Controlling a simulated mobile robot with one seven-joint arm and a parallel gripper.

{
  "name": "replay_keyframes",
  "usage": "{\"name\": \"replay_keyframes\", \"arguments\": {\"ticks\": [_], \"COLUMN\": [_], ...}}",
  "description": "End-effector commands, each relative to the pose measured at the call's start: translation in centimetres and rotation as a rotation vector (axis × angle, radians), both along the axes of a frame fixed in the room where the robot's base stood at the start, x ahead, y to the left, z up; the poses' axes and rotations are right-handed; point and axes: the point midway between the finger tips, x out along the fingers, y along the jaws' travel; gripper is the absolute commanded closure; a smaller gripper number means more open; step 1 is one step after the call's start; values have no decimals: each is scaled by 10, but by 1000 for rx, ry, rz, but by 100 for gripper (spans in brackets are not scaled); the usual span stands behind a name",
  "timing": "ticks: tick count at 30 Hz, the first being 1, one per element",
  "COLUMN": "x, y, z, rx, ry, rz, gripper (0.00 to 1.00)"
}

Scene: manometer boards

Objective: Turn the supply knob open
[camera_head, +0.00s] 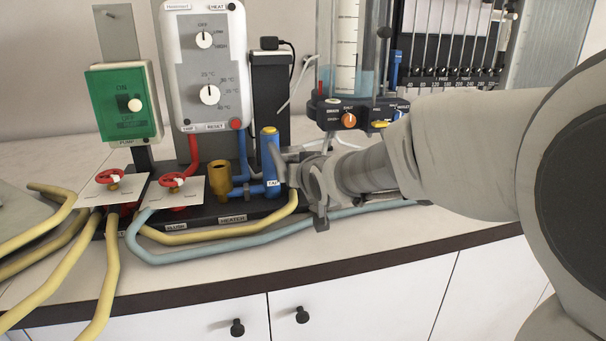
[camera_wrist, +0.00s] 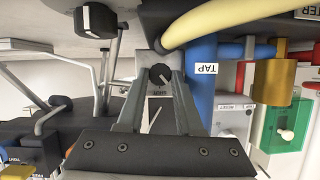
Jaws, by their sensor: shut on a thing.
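My gripper (camera_head: 312,183) reaches in from the right, just right of the blue upright pipe marked TAP (camera_head: 271,165). In the wrist view its two fingers (camera_wrist: 160,76) are closed in on a small dark round knob, the likely supply knob (camera_wrist: 160,72), which sits between the fingertips. The blue TAP pipe (camera_wrist: 203,85) runs close beside the fingers. In the head view my gripper hides the knob.
A brass fitting (camera_head: 220,179) and two red valves (camera_head: 109,177) (camera_head: 173,181) stand left. A light-blue hose (camera_head: 230,251) and yellow hoses (camera_head: 225,235) run along the counter front. A green pump switch box (camera_head: 122,103) and a glass cylinder (camera_head: 346,50) stand behind.

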Motion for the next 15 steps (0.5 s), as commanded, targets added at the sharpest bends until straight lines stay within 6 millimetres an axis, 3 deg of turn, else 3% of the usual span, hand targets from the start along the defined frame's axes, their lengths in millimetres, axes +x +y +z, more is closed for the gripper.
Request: {"name": "replay_keyframes", "arguments": {"ticks": [7, 8, 9, 15], "x": [0, 0, 0, 0], "y": [0, 0, 0, 0], "z": [0, 0, 0, 0], "rx": [1, 1, 1, 1], "ry": [1, 1, 1, 1], "rz": [0, 0, 0, 0], "gripper": [100, 60, 52, 52]}}
